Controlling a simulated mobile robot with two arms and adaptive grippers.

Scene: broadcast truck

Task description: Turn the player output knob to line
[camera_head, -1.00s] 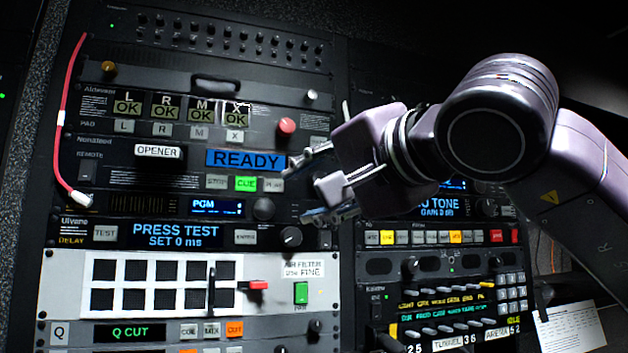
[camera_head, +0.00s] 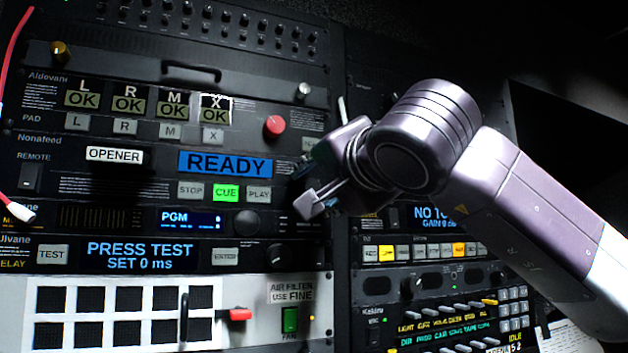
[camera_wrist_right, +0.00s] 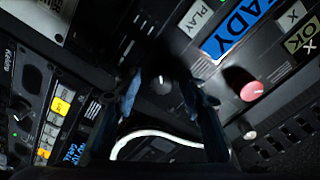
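The player (camera_head: 115,184) is the dark Nonafeed unit with an OPENER label, a blue READY display and STOP, lit CUE and PLAY buttons. In the right wrist view a small dark round knob (camera_wrist_right: 162,84) sits on its panel, past the READY and PLAY end. Its pointer and scale are too dark to read. In the head view my right gripper covers that spot. My right gripper (camera_head: 303,188) is open in front of the player's right end. In the wrist view its two fingers (camera_wrist_right: 165,100) stand either side of the knob, apparently without contact. My left gripper is not in view.
A red knob (camera_head: 275,127) sits on the unit above, close to my right gripper. A dark knob (camera_head: 247,222) sits on the PGM unit below. A white cable (camera_wrist_right: 150,138) curves near my fingers. A red lever (camera_head: 240,314) sticks out from the white panel.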

